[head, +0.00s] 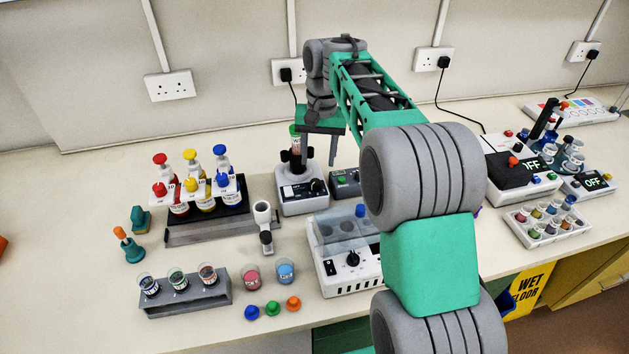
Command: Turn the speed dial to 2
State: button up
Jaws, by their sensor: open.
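A grey mixer-like device (302,202) stands at the back middle of the bench. It has a dark front panel with a black dial (318,186) on its right side. My gripper (319,160) is open, pointing down above and close to the dial. It looks apart from the dial, but depth is hard to judge. The dial's marks are too small to read. A white device (345,279) in front has another black knob (352,259). No label shows which dial is for speed.
A small dark box (345,184) sits just right of the mixer. Beakers and loose caps lie near the front edge. My arm hides the middle right.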

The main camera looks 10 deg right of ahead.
aim_at(316, 182)
jog(key=f, duration=0.7)
jog(key=shift+a+f+p, duration=0.2)
jog(key=shift+f+p, duration=0.05)
jog(key=shift+p, duration=0.15)
grip_shut()
